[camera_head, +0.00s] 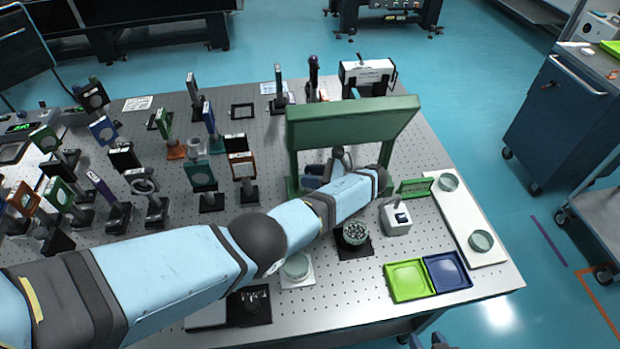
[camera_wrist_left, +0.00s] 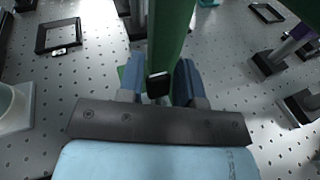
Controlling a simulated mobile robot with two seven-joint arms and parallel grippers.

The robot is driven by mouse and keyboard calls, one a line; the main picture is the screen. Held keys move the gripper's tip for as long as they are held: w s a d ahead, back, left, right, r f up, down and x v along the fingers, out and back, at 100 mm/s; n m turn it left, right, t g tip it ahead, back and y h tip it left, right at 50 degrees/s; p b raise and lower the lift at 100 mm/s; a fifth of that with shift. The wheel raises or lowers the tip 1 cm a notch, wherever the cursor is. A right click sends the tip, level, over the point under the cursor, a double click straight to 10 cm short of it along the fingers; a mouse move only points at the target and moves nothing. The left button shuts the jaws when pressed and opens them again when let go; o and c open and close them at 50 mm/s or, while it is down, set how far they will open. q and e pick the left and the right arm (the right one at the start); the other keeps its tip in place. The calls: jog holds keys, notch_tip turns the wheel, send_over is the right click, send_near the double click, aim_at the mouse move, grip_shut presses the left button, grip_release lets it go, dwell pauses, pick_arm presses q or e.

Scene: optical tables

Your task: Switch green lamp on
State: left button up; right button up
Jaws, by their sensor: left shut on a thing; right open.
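The green lamp is a green gantry-like frame (camera_head: 345,127) standing on the perforated table, with a wide top panel on uprights. My left arm reaches across from the left, and my left gripper (camera_head: 325,172) is under the top panel, partly hidden by my wrist. In the left wrist view, my left gripper's blue fingers (camera_wrist_left: 160,85) are shut around a green post (camera_wrist_left: 171,35) with a small black block, perhaps the switch (camera_wrist_left: 159,86), on it. No glow shows on the lamp. My right gripper (camera_head: 428,342) is barely in view at the bottom edge, its two tips apart.
Many mounted optics, such as a teal one (camera_head: 201,177), crowd the table's left half. A white board (camera_head: 463,222) lies along the right edge.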

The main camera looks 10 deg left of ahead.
pick_arm(q)
jog(key=o, duration=0.9)
jog(key=shift+a, duration=0.1)
